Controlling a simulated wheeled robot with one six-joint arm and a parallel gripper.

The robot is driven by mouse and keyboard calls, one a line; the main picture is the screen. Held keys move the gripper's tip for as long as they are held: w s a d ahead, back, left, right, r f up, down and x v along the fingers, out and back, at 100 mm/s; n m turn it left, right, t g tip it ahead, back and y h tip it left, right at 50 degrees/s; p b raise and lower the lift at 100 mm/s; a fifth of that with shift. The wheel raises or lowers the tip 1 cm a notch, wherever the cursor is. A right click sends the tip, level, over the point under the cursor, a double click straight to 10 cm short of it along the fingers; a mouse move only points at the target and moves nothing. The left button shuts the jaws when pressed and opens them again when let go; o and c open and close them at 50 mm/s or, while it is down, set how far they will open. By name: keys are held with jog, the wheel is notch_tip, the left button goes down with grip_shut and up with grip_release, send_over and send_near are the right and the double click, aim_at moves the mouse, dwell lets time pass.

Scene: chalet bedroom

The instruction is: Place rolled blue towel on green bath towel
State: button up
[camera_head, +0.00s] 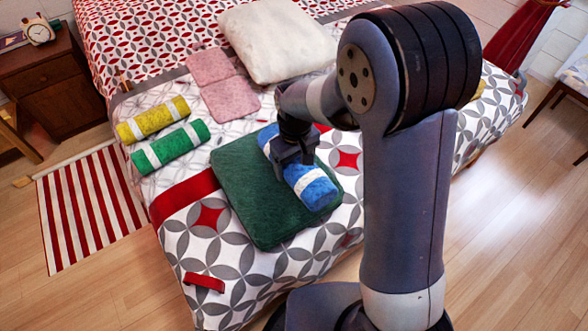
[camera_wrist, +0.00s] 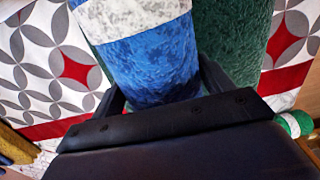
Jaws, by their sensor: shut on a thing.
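The rolled blue towel (camera_head: 313,188), with white bands, is over the green bath towel (camera_head: 240,205), which lies flat on the bed. My gripper (camera_head: 290,160) is shut around the middle part of the roll. In the wrist view the blue towel (camera_wrist: 152,60) sits between the two dark fingers of my gripper (camera_wrist: 160,90). The green bath towel (camera_wrist: 232,40) shows behind it. I cannot tell whether the roll touches the green towel or is slightly above it. My arm hides part of the bed on the right.
A yellow roll (camera_head: 152,119) and a green roll (camera_head: 170,146) lie on the bed to the left. Pink folded cloths (camera_head: 225,90) and a white pillow (camera_head: 275,40) lie farther back. A small red strap (camera_head: 204,283) lies near the bed's front edge. A nightstand (camera_head: 50,75) stands at left.

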jog(key=shift+f, duration=1.65)
jog(key=shift+f+b, duration=0.2)
jog(key=shift+b, duration=0.1)
jog(key=o, duration=1.1)
notch_tip(320, 180, up, 12)
jog(key=shift+r+p, duration=0.2)
jog(key=shift+p, duration=0.75)
